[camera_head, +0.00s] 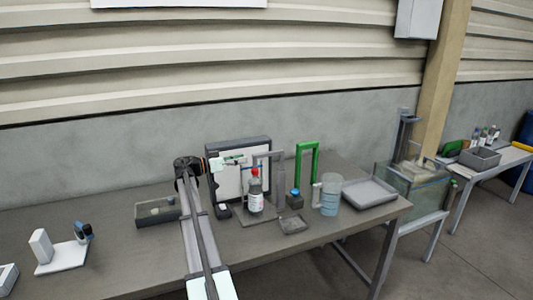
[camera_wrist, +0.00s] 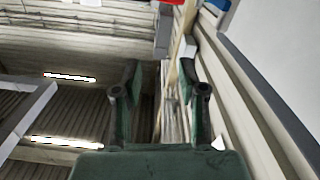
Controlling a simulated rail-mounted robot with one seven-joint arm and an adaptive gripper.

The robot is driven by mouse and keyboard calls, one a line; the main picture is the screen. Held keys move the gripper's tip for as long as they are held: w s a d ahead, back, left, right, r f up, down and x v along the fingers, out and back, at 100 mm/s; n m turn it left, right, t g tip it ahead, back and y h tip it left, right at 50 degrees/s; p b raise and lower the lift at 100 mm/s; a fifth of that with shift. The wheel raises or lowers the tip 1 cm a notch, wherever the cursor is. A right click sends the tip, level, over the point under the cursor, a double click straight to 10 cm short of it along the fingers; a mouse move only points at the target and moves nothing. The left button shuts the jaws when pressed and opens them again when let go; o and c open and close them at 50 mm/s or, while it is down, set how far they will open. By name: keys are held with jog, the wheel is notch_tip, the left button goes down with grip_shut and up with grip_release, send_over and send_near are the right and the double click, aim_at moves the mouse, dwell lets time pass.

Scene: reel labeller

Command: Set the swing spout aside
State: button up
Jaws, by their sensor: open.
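A grey arched spout-like frame (camera_head: 270,154) stands on a plate in the middle of the bench in the head view. I take it for the swing spout, but cannot be sure. A bottle (camera_head: 255,198) with a red cap stands upright at its left front. My gripper (camera_head: 240,162) is small in the head view, left of the grey frame and in front of the white panel. In the wrist view my gripper (camera_wrist: 159,80) has its two fingers apart, with nothing between them. A grey bar (camera_wrist: 28,112) crosses the left side there; I cannot tell what it belongs to.
A dark-framed white panel (camera_head: 226,184) stands behind. A green frame (camera_head: 316,160), a beaker of blue liquid (camera_head: 328,198) and a grey tray (camera_head: 369,192) are to the right. A shallow box (camera_head: 157,218) lies left of my arm.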

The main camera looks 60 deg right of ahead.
aim_at(266, 154)
jog(key=p+x, duration=0.3)
jog(key=x, duration=0.8)
jog(key=shift+s+d, duration=0.15)
jog(key=shift+d, duration=0.05)
grip_shut()
